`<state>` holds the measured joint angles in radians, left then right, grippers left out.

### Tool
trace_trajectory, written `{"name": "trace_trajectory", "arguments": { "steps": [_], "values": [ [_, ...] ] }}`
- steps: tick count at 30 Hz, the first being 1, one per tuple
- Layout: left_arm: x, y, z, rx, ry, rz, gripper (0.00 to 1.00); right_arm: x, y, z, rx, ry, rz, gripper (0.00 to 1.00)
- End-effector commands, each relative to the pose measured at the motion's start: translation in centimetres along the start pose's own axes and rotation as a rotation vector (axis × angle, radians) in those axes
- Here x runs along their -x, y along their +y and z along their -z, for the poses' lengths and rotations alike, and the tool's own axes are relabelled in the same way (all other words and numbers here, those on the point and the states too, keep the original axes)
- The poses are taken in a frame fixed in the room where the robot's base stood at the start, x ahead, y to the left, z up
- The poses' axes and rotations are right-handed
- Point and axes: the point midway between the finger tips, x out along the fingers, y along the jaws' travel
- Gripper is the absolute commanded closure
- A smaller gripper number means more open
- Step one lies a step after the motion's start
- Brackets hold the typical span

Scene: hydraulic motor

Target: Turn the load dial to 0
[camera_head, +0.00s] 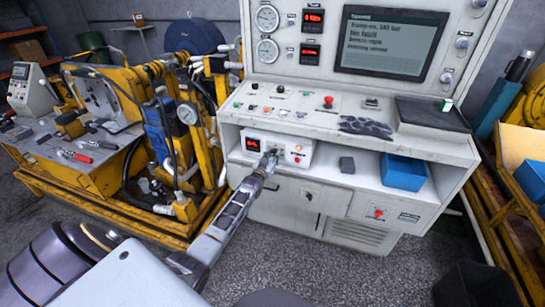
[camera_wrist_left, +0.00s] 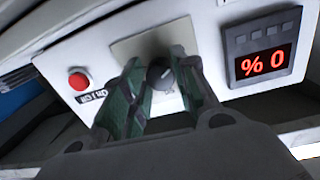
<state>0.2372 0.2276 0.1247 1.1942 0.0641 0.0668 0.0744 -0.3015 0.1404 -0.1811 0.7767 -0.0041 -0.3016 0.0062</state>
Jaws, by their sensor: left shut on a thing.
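The load dial (camera_wrist_left: 160,73) is a small dark round knob on the front of a white control box (camera_head: 311,153). The box stands on the shelf of the white console. My left gripper (camera_head: 270,157) reaches the box front from below and hides most of the dial in the head view. In the left wrist view, the green-lined fingers of my left gripper (camera_wrist_left: 152,88) are shut on the dial, one on each side. The red display (camera_wrist_left: 265,63) beside the dial reads "% 0". My right gripper is not in view.
A red button (camera_wrist_left: 78,81) sits on the same panel, on the other side of the dial. Yellow machinery (camera_head: 200,215) stands close on the left.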

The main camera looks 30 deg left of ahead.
Motion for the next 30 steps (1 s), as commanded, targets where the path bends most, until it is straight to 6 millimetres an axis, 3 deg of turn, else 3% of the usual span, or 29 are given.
{"name": "trace_trajectory", "arguments": {
  "steps": [8, 9, 14, 30],
  "values": [
    [0.06, -0.02, -0.23, 0.002, -0.004, 0.000, 0.95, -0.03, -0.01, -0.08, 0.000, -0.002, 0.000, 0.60],
    [0.06, -0.02, -0.23, 0.001, -0.004, 0.000, 0.70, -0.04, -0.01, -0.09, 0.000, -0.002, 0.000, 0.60],
    [0.04, 0.00, -0.16, 0.001, -0.003, 0.000, 0.50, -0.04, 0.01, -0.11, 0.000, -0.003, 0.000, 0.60],
    [0.42, 0.04, -0.08, 0.000, -0.001, 0.000, 0.50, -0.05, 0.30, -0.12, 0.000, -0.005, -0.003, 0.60]
  ]
}}
